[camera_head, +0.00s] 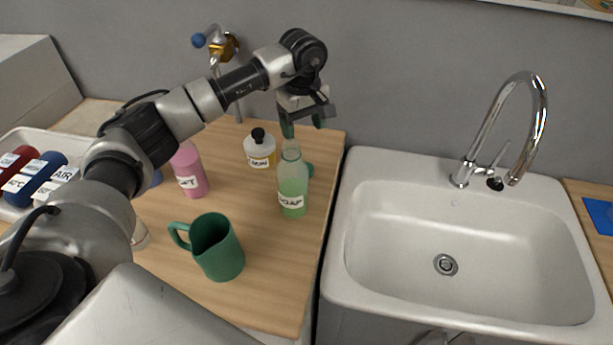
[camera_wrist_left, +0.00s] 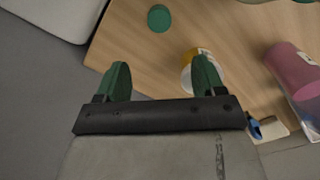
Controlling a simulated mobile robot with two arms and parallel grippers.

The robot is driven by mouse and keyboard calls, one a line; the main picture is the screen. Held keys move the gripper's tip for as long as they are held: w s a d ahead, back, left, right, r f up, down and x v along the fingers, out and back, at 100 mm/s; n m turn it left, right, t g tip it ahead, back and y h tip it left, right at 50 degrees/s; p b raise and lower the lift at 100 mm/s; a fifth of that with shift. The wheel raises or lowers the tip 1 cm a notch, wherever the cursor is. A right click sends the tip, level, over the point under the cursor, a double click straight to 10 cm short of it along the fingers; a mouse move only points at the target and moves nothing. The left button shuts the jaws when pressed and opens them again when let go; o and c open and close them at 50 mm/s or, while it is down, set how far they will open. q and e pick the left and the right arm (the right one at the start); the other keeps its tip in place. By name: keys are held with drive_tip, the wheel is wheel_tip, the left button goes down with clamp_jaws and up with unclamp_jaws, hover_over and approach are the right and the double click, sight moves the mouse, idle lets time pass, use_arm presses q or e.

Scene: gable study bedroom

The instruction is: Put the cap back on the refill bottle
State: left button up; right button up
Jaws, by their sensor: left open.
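The refill bottle (camera_head: 292,185), translucent green and labelled SOAP, stands upright and uncapped near the right edge of the wooden counter in the head view. A round green cap (camera_wrist_left: 158,18) lies flat on the counter in the left wrist view. In the head view the cap (camera_head: 310,170) is mostly hidden behind the bottle. My left gripper (camera_head: 303,126) is open and empty above and behind the bottle, near the wall. Its green fingers (camera_wrist_left: 162,80) are spread in the wrist view, with the cap farther out beyond them. My right gripper is not in view.
A white bottle with a black top (camera_head: 260,149), a pink bottle (camera_head: 189,170) and a green mug (camera_head: 216,248) stand left of the refill bottle. A tray (camera_head: 22,140) with labelled cylinders is far left. The sink (camera_head: 460,240) is right; a wall tap (camera_head: 222,45) is behind.

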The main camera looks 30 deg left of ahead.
use_arm(q)
drive_tip(key=shift+s+f, duration=0.1)
drive_tip(key=shift+f, duration=0.25)
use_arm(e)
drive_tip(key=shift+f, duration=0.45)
use_arm(q)
drive_tip(key=shift+f, duration=0.1)
drive_tip(key=shift+f+p, duration=0.45)
drive_tip(key=shift+f, duration=2.3)
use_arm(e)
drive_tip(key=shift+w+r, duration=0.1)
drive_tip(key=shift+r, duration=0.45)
